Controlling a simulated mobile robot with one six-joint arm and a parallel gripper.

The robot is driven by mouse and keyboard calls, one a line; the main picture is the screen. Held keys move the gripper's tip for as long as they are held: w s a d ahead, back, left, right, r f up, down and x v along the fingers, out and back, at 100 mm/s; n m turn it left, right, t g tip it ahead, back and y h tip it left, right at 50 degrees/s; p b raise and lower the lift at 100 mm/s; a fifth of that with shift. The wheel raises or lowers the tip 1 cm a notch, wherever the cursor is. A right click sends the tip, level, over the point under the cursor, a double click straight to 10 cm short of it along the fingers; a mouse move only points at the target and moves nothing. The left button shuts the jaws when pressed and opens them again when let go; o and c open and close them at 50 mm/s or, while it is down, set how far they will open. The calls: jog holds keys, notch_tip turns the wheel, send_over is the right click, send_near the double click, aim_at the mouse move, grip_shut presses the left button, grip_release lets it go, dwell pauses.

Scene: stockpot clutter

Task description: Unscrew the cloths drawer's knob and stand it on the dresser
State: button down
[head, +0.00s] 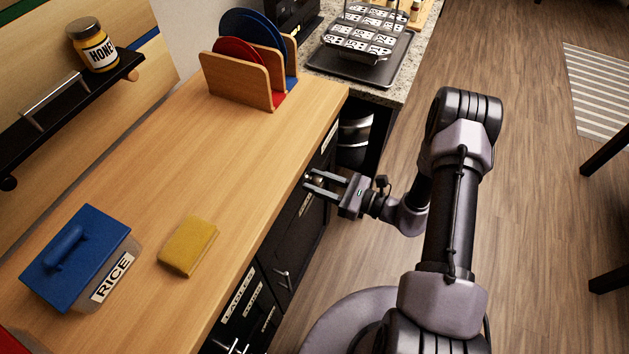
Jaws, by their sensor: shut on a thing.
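My gripper (308,179) reaches in from the right at the front of the dresser. Its two fingers are shut on a small metallic knob (317,180) on a dark drawer front (306,203). The knob is mostly hidden between the fingers, and I cannot tell whether it still touches the drawer. A white label shows on the dark front near the far corner, too small to read here. The wooden dresser top (165,190) lies to the left of and above the gripper.
A blue-lidded rice box (80,258) and a yellow sponge-like block (188,246) sit on the near dresser top. A wooden rack (238,80) with plates stands at the far end. A shelf holds a honey jar (95,47). The top's middle is clear.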

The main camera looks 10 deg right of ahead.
jog(key=n+b, duration=0.1)
jog(key=n, duration=0.1)
jog(key=shift+f+n+b, duration=0.2)
jog(key=shift+n+b, duration=0.1)
jog(key=shift+b, duration=0.05)
jog(key=shift+r+n+b, duration=0.2)
jog(key=shift+n+b, duration=0.1)
jog(key=shift+n, duration=0.7)
jog(key=shift+f+n+b, duration=0.2)
jog(key=shift+n+b, duration=0.6)
jog(key=shift+n, duration=0.1)
jog(key=n, duration=0.3)
jog(key=shift+r+n, duration=0.2)
jog(key=shift+n, duration=0.1)
jog(key=n, duration=0.3)
jog(key=shift+n, duration=0.4)
jog(key=n, duration=0.3)
jog(key=shift+n, duration=0.8)
